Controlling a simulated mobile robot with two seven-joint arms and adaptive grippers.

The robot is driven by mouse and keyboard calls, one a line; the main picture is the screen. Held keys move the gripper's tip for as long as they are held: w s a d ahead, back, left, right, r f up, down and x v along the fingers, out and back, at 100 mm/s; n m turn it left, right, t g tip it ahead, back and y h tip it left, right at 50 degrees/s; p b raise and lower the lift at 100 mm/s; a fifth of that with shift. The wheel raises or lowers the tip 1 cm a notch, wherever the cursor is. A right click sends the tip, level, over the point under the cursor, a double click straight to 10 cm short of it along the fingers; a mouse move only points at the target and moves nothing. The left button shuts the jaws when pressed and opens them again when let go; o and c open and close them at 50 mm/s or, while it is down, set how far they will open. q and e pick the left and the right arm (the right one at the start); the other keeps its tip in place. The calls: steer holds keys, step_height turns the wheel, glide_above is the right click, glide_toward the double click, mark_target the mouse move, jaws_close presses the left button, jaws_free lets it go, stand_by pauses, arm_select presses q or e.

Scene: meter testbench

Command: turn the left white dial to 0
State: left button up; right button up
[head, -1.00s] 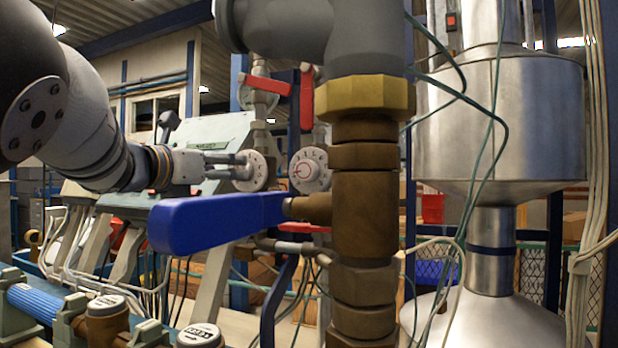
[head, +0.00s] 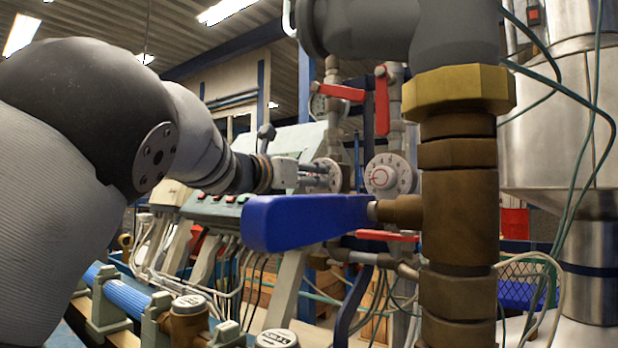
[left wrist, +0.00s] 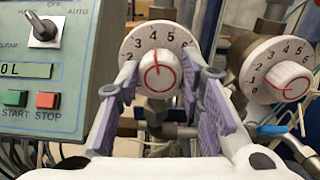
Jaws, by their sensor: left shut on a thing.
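The left white dial (left wrist: 139,42) has black numbers and a white centre knob (left wrist: 158,73) with a red outline. The red line on the knob points up, near the 4. My left gripper (left wrist: 160,82) has its purple-padded fingers on both sides of this knob and is shut on it. In the head view the left gripper (head: 318,174) reaches the left dial (head: 334,178) from the left and partly covers it. The right white dial (head: 388,174) stands apart to its right; it also shows in the left wrist view (left wrist: 262,73). My right gripper is out of view.
A blue lever handle (head: 305,222) on a brass pipe (head: 458,200) stands in front of the dials. Red valve handles (head: 340,92) are above them. A control panel (left wrist: 45,75) with green and red buttons is left of the left dial.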

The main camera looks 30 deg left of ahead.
arm_select(q)
steer(key=shift+r+n, duration=0.15)
steer(key=shift+n, duration=0.15)
steer(key=shift+a+f+n+p, duration=0.15)
steer(key=shift+n+p, duration=0.65)
steer(key=shift+n, duration=3.05)
steer(key=shift+d+f+n+p, duration=0.15)
steer(key=shift+n+p, duration=0.7)
steer(key=shift+n, duration=3.05)
steer(key=shift+a+f+n+p, duration=0.15)
steer(key=shift+n+p, duration=0.65)
steer(key=shift+n, duration=3.05)
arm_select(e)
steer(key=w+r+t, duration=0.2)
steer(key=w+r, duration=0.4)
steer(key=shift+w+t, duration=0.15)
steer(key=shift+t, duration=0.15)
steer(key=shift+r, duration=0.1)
arm_select(q)
steer(key=o, duration=1.2)
steer(key=shift+c, duration=0.2)
